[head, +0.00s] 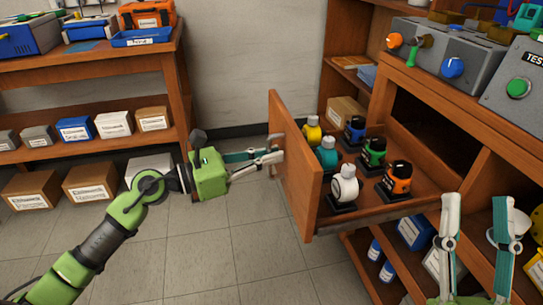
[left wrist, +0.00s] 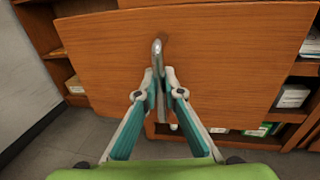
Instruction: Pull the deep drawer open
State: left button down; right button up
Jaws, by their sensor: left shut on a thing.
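The deep drawer (head: 294,165) stands pulled out from the wooden bench, its tall front panel facing left. Several coloured regulators sit on black bases inside it, including a white one (head: 344,187) and an orange one (head: 397,181). My left gripper (head: 278,149) is at the outer face of the drawer front. My right gripper (head: 476,204) is at the lower right, fingers apart and empty, in front of the bench.
Grey test boxes (head: 443,68) with knobs stand on the bench top. Open shelves below the drawer hold blue and white items (head: 413,232). A wooden shelf unit (head: 84,69) with boxes stands at the left. Tiled floor (head: 235,252) left of the drawer is clear.

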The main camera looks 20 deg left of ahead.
pick_arm(q)
jog(key=c, duration=2.4)
grip_release()
jog(key=v, duration=1.2)
